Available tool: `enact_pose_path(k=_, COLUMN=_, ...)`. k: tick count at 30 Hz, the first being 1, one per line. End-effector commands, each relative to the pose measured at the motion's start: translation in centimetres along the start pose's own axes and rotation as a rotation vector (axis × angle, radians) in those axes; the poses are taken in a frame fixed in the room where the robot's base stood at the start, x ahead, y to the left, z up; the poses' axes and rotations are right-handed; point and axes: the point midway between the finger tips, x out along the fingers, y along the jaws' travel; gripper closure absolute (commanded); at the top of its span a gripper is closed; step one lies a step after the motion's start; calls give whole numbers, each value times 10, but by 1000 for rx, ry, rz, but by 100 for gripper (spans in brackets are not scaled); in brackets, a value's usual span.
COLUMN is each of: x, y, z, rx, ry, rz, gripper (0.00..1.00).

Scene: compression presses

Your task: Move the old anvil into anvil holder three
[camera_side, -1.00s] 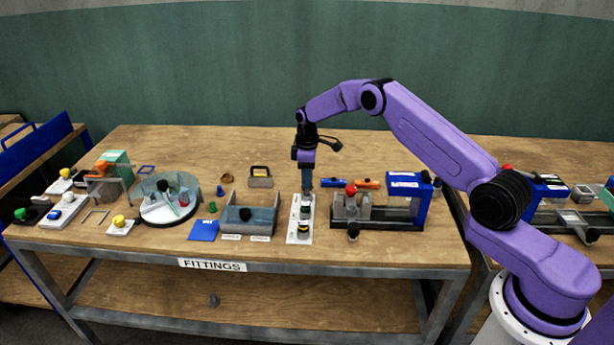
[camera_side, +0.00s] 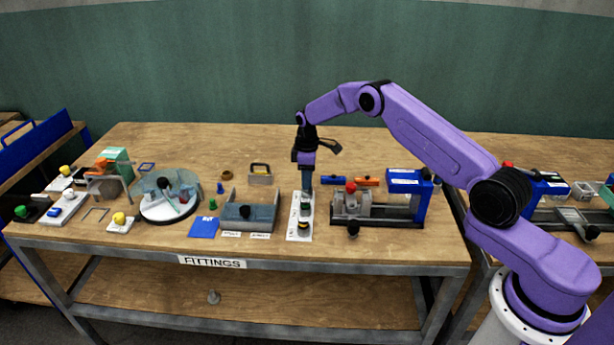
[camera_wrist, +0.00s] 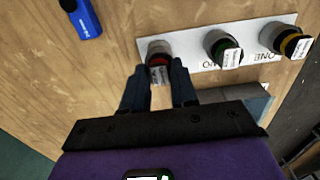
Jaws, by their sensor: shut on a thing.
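The anvil holder strip (camera_side: 292,228) is a pale plate on the bench with several cups in a row. In the wrist view the plate (camera_wrist: 190,66) shows ONE at the right-hand cup and partly hidden lettering by the middle one. My gripper (camera_side: 306,190) points down over the strip's far end. In the wrist view my gripper (camera_wrist: 160,68) is shut on a red-marked anvil (camera_wrist: 158,61) with a white tag, at the left-hand cup. I cannot tell whether it is fully seated. A green-marked anvil (camera_wrist: 226,46) is in the middle cup and a yellow-marked one (camera_wrist: 288,44) in the right-hand cup.
A blue-ended press (camera_side: 405,200) stands close to the right of the strip. A grey tray (camera_side: 250,216) stands to its left, with a turntable (camera_side: 168,208) farther left. Blue and orange tools (camera_side: 366,181) lie behind the press.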

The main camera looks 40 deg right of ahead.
Motion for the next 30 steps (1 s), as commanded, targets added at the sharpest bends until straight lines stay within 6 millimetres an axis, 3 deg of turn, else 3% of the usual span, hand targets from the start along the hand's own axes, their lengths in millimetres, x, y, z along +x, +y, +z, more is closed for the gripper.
enact_pose_path(k=17, x=12, y=0, z=0, rx=0, ry=1, rz=1, gripper=100)
enact_pose_path(k=18, x=13, y=0, z=0, rx=0, ry=1, rz=1, gripper=69)
enact_pose_path(k=21, x=12, y=0, z=0, rx=0, ry=1, rz=1, gripper=42)
enact_pose_path(k=30, x=12, y=0, z=0, rx=0, ry=0, rz=0, gripper=42)
